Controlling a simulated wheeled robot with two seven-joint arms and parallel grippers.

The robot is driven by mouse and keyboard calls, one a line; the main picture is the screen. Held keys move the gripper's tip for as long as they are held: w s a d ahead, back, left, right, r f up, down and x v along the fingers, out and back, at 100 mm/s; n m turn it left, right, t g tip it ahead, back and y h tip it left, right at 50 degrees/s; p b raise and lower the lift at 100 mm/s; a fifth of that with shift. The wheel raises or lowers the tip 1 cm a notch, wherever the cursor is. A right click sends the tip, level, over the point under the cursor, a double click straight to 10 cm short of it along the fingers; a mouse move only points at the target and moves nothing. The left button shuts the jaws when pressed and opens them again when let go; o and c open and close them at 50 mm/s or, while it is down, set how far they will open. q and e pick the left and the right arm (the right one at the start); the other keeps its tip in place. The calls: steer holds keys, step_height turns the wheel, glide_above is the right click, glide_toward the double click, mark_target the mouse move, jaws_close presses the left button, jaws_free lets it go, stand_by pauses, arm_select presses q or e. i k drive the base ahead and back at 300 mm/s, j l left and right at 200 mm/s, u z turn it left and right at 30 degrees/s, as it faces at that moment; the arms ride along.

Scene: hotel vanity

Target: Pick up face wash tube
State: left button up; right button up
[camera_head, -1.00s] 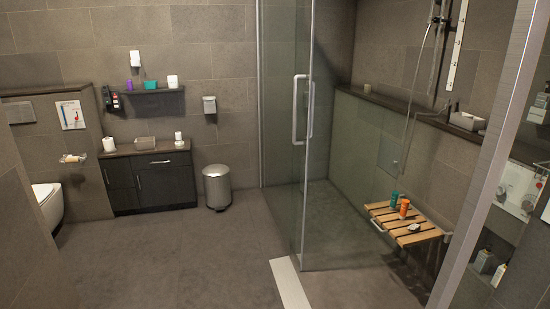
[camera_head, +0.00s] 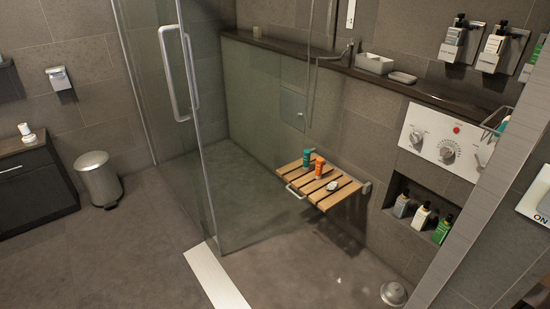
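On a slatted wooden shower seat (camera_head: 325,185) stand a teal tube (camera_head: 307,160) and an orange tube (camera_head: 319,167), close side by side. A small pale item (camera_head: 331,186) lies in front of them on the slats. The labels are too small to read, so I cannot tell which one is the face wash tube. The seat is beyond the glass panel, against the right shower wall. Neither of my grippers is in view.
A glass door with a handle (camera_head: 177,75) stands left of the seat, above a white floor strip (camera_head: 216,277). A wall niche holds several bottles (camera_head: 421,217). A metal bin (camera_head: 98,179) stands at left. Floor before the seat is mostly clear.

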mark_target(307, 153)
steer(key=i+z, duration=0.3)
steer(key=i+j, duration=0.15)
steer(key=j, duration=0.2)
steer(key=i+j, duration=0.2)
steer(key=j, duration=0.15)
steer(key=i+j+u, duration=0.1)
steer(key=j, duration=0.25)
steer(key=i, duration=0.05)
